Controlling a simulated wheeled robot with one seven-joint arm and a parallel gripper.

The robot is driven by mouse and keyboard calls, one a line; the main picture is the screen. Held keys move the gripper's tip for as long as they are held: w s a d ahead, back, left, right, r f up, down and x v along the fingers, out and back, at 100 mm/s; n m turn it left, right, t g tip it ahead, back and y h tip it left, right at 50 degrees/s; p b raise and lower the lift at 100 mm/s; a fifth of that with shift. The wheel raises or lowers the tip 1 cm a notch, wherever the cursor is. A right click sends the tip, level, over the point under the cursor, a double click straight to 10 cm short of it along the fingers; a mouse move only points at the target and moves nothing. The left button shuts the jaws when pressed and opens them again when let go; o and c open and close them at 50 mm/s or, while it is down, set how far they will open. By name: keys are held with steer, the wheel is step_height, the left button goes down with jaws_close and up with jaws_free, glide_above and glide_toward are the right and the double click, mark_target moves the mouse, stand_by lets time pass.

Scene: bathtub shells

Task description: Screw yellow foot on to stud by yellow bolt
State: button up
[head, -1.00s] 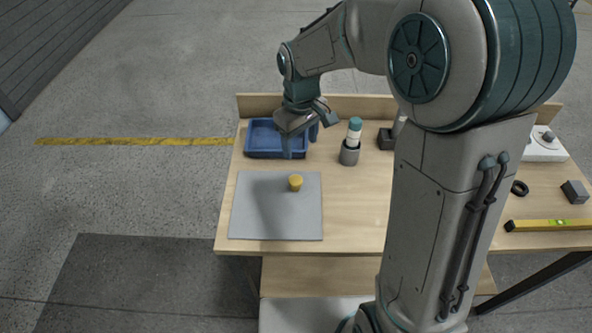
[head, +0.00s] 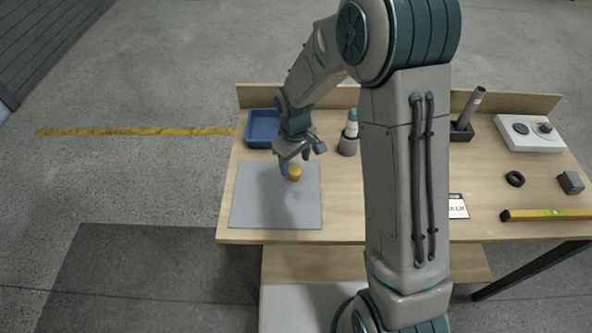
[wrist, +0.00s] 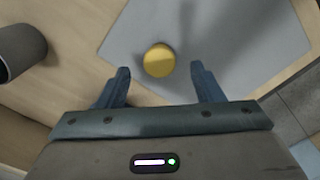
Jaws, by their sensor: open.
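The yellow foot (head: 295,173) stands on the grey mat (head: 270,212) near its upper right corner. In the wrist view the yellow foot (wrist: 159,60) shows as a round disc, just beyond the fingertips and between their lines. My gripper (head: 296,160) is open and empty, above and close to the foot; its two blue fingers also show in the wrist view (wrist: 160,72). I cannot make out a stud or a yellow bolt in these frames.
A blue tray (head: 262,128) stands behind the mat. A grey cup (head: 348,145) with a teal-topped bottle is to the right. A white fixture (head: 530,133), black ring (head: 515,179), dark block (head: 571,183) and yellow level (head: 548,214) lie at the right.

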mark_target(295, 174)
steer(key=shift+f, duration=1.35)
steer(key=c, duration=1.1)
steer(key=shift+r, duration=0.15)
